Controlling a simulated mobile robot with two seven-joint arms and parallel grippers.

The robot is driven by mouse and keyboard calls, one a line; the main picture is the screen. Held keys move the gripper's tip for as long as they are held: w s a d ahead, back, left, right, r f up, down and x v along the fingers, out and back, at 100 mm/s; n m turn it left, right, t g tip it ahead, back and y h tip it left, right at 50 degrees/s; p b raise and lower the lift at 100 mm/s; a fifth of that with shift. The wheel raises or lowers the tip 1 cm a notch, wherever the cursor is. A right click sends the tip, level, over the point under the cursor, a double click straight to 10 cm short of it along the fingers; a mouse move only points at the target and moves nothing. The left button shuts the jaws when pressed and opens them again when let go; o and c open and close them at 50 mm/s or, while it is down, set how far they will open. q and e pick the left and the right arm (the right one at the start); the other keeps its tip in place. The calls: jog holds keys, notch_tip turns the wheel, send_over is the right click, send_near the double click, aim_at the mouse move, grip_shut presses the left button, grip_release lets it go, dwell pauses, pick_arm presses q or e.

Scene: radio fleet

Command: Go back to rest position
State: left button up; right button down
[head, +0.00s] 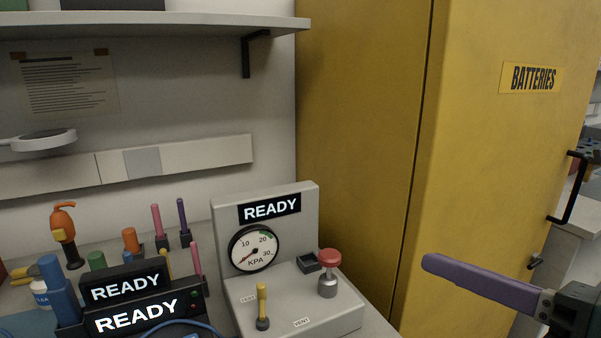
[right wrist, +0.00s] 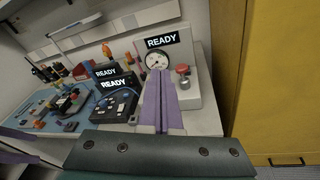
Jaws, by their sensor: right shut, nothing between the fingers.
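My right gripper (head: 430,262) comes in from the lower right of the head view, with purple fingers in front of the yellow cabinet. In the right wrist view its two purple fingers (right wrist: 160,100) lie together, shut with nothing between them. It is apart from the bench and touches nothing that I can see. My left gripper is not in the head view.
A pressure test unit (head: 335,312) with a gauge, a red knob (head: 330,258) and a READY display stands on the bench. Black READY boxes (head: 125,284) stand left of it. A yellow batteries cabinet (head: 480,180) with a black handle (head: 570,190) stands right.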

jog(key=s+d+m+g+h+p, duration=0.1)
jog(key=s+d+m+h+p, duration=0.3)
jog(key=m, duration=0.9)
jog(key=s+d+m+g+h, duration=0.15)
jog(key=m+h, duration=0.45)
jog(key=m, duration=0.7)
jog(key=s+a+f+m+g+p, duration=0.1)
jog(key=s+m+g+p, duration=0.1)
jog(key=s+m+g, duration=0.35)
jog(key=s+a+f+m+g+p, duration=0.1)
jog(key=s+m+g, duration=0.1)
jog(key=s+m, duration=0.6)
notch_tip(320, 180, up, 36)
jog(key=s+n+p, duration=0.1)
jog(key=n+p, duration=0.1)
jog(key=p, duration=3.4)
jog(key=shift+s+d+f+n+y, duration=0.25)
jog(key=shift+s+d+n+y, duration=0.05)
jog(key=shift+n, duration=0.05)
